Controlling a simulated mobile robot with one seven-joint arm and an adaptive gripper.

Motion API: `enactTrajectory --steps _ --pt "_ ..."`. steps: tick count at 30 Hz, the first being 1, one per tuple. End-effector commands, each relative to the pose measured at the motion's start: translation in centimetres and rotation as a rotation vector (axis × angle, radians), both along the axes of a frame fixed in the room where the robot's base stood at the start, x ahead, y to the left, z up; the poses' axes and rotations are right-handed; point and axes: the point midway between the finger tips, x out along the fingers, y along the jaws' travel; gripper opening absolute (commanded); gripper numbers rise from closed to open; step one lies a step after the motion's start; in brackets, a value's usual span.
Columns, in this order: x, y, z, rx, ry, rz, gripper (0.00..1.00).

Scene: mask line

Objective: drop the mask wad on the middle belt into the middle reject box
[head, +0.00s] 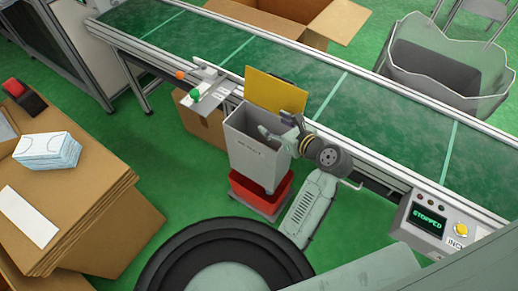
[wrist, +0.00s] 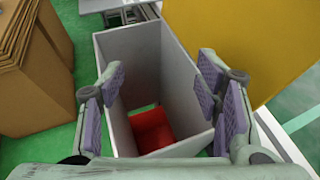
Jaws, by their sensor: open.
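The grey reject box (head: 255,152) stands in front of the green belt (head: 340,95), with lettering on its front. My gripper (head: 278,128) is at the box's top opening, on its right side. In the wrist view my gripper (wrist: 162,75) has its two padded fingers spread wide, with nothing between them, over the open box (wrist: 117,45). Inside the box I see grey walls and a red patch (wrist: 152,130) low down. No mask wad shows on the visible belt, in the gripper or in the visible part of the box.
A yellow panel (head: 275,92) rises behind the box, close to my gripper. A red tub (head: 262,190) is under the box. A control panel (head: 428,220) at right reads STOPPED. A grey bin (head: 440,65) stands beyond the belt.

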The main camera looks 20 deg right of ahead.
Motion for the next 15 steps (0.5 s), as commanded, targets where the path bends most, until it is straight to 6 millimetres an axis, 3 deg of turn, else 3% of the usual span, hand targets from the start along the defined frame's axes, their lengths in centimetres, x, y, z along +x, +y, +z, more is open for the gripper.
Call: enactTrajectory --steps 6,15 --pt "-4.2 -1.4 1.8 -0.001 0.0 -0.003 0.58" --pt "-6.9 -2.2 3.0 -0.001 0.001 -0.001 0.58"
